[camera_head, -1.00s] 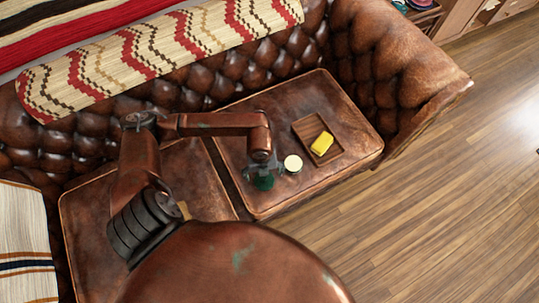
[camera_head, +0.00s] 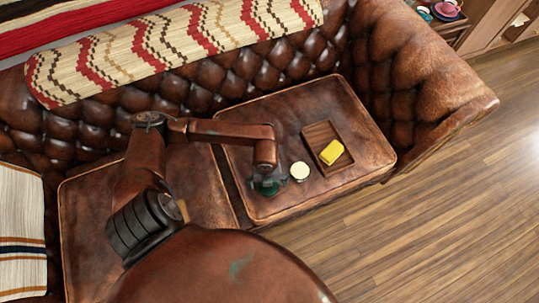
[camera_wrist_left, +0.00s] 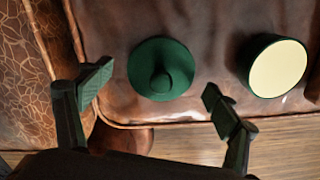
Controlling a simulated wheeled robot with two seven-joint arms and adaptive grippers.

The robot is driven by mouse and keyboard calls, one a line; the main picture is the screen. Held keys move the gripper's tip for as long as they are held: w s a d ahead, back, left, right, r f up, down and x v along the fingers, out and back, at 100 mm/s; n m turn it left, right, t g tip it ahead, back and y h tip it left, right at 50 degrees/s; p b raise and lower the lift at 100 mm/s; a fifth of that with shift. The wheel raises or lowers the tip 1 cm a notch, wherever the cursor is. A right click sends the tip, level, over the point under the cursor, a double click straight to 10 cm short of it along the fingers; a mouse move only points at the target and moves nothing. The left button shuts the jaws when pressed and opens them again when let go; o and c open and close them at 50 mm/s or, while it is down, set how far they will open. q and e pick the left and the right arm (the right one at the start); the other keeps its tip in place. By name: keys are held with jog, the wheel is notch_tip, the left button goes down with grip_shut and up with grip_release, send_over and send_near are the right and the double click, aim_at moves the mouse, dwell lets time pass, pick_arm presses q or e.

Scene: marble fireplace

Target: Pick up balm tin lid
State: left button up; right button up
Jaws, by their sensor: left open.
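The balm tin lid (camera_wrist_left: 161,69) is a dark green disc with a round knob on top. It lies flat on the brown leather seat cushion. In the head view it is a green patch (camera_head: 268,188) partly covered by my left gripper (camera_head: 266,178). In the wrist view my left gripper (camera_wrist_left: 158,80) is open, with one finger on each side of the lid and nothing between them held. The balm tin (camera_wrist_left: 277,68), green with a cream top, stands to the right of the lid; it also shows in the head view (camera_head: 300,171). My right gripper is out of view.
A wooden tray (camera_head: 345,168) holding a yellow block (camera_head: 331,152) lies on the cushion right of the tin. The tufted sofa back (camera_head: 210,97) rises behind. The cushion's front edge is near the lid, with wooden floor (camera_head: 420,230) beyond.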

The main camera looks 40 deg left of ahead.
pick_arm(q)
jog(key=shift+c, duration=0.5)
jog(key=c, duration=1)
jog(key=shift+s+f, duration=0.1)
jog(key=shift+s, duration=0.1)
grip_shut()
